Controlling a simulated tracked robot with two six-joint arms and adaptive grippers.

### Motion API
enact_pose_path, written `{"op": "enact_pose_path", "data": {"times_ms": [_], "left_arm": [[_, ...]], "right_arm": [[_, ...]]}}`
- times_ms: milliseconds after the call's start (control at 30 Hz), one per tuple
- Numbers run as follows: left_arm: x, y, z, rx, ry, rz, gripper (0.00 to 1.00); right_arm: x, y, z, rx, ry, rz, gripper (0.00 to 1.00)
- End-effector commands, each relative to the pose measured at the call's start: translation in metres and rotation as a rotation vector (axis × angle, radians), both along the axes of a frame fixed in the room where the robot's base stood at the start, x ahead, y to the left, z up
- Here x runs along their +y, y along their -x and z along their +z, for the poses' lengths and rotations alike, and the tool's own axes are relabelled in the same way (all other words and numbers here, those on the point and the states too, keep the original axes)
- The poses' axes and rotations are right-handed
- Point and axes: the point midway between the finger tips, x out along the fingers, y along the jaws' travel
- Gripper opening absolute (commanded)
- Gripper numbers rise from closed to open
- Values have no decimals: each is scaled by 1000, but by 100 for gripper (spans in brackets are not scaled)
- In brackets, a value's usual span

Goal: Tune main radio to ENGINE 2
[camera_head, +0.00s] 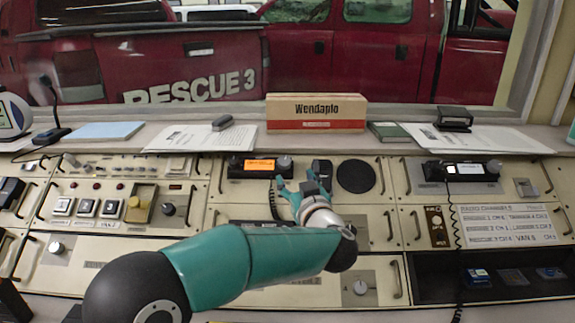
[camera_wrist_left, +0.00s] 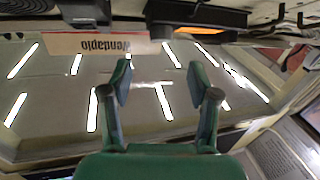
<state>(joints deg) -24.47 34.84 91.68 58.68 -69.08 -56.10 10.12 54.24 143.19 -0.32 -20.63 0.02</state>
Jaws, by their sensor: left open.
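A black radio (camera_head: 250,173) with a lit orange display (camera_head: 262,164) and a round knob (camera_head: 284,163) sits in the upper middle console panel in the head view. The display text is too small to read surely. Its orange display also shows upside down at the top of the left wrist view (camera_wrist_left: 205,32). My left gripper (camera_head: 297,182) is open and empty, just below and right of that knob, apart from it as far as I can tell. Its two fingers stand spread in the left wrist view (camera_wrist_left: 158,70). My right gripper is not in view.
A black handset (camera_head: 321,169) and a round speaker (camera_head: 356,176) are close right of the gripper. A second radio (camera_head: 463,170) with a pale display is farther right, above a channel list card (camera_head: 508,226). A Wendaplo box (camera_head: 316,112) stands on the ledge behind.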

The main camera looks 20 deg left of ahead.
Motion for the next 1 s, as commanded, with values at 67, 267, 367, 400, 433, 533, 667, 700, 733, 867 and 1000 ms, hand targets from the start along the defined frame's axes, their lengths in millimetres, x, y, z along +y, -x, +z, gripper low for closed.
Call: {"op": "enact_pose_path", "data": {"times_ms": [67, 267, 367, 400, 433, 533, 667, 700, 733, 867, 1000], "left_arm": [[11, -16, 0, 0, 1, 4, 61], [31, -49, 0, 0, 1, 3, 61], [37, -59, 0, 0, 0, 3, 61], [40, -63, 0, 0, 0, 2, 61], [41, -65, 0, 0, 0, 3, 61], [44, -69, 0, 0, 0, 2, 61], [45, -71, 0, 0, 0, 1, 61], [45, -72, 0, 0, 0, 1, 61], [45, -72, 0, 0, 0, 1, 61], [45, -71, 0, 0, 0, 1, 59], [45, -71, 0, 0, 0, 1, 36]], "right_arm": [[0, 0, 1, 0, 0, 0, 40], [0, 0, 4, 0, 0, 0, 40], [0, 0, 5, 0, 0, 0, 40], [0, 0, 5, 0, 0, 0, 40], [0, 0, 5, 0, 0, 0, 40], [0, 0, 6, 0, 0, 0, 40], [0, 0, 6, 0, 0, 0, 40], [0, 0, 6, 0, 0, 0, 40], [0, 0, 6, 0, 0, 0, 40], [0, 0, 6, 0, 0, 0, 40], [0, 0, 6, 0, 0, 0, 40]]}}
